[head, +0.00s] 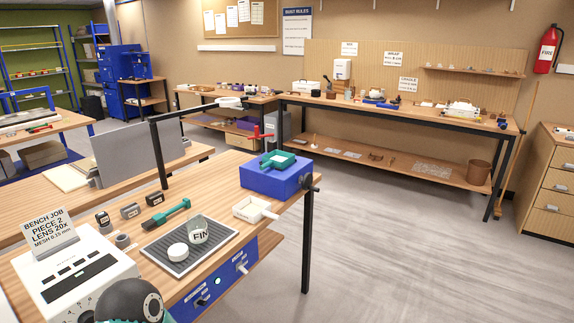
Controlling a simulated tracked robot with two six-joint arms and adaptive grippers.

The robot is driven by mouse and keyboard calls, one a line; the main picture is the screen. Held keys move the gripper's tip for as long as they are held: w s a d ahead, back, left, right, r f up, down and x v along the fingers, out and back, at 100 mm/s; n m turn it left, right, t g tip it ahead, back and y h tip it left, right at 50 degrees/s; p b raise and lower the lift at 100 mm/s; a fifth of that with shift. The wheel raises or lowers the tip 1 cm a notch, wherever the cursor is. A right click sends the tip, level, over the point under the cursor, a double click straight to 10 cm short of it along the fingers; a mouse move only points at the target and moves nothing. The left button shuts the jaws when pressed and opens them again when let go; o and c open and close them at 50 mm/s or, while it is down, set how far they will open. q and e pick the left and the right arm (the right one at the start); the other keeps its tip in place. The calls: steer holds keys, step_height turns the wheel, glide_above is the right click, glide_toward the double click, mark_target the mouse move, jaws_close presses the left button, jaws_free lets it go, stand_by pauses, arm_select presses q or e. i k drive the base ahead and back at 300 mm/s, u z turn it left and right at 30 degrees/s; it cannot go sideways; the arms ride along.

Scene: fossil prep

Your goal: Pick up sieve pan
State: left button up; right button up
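On the front bench, a ribbed dark tray (216,252) holds a grey, round-walled vessel (198,231) marked with letters that start "FIN". A low white round piece (177,252) sits on the tray to its left. A shallow white open pan (251,207) with a short projection stands on the bench just behind the tray's right side. I cannot tell for sure which of these is the sieve pan. Neither of my grippers shows.
A blue box (276,180) with a green-topped piece stands at the bench's right end. A teal-handled tool (167,213) and small dark blocks lie behind the tray. A white control unit (75,280) and a job sign (50,236) stand at left. The floor to the right is clear.

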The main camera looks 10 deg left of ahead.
mark_target(281, 159)
steer(key=z, duration=1.1)
steer(key=i, duration=1.3)
steer(key=z, duration=0.8)
steer(key=i, duration=0.25)
steer(key=u, duration=2.7)
steer(key=i, duration=1.3)
steer(key=z, duration=0.05)
